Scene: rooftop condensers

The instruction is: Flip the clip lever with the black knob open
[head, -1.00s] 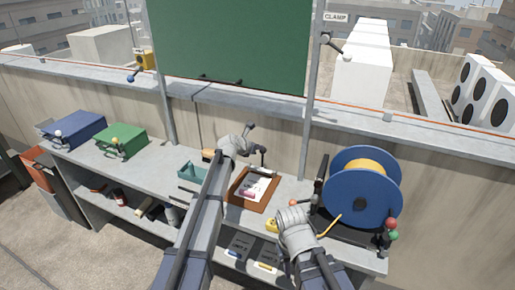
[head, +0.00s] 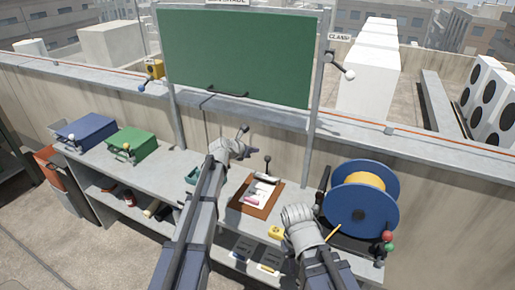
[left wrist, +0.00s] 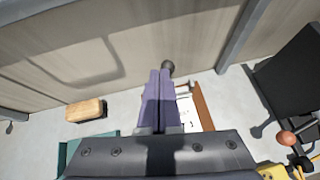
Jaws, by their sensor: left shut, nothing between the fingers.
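The brown clipboard (head: 247,208) lies on the bench with paper on it and a clip at its far end. The clip lever's black knob (head: 267,158) stands up above the clip. In the left wrist view the dark knob (left wrist: 168,67) shows just beyond the fingertips; whether they touch it I cannot tell. The clipboard's brown edge (left wrist: 202,106) shows to the right of the fingers, which hide the clip. My left gripper (head: 244,130) is shut and empty, left of the knob in the head view. My right gripper (head: 297,215) is right of the clipboard; its fingers are hidden.
A blue reel (head: 360,210) stands on the right. An orange knob (left wrist: 286,138) and a yellow item (head: 275,232) are near the clipboard. A teal tray (head: 192,175) sits left. Blue (head: 85,132) and green (head: 130,141) boxes stand further left. A wall rises behind the bench.

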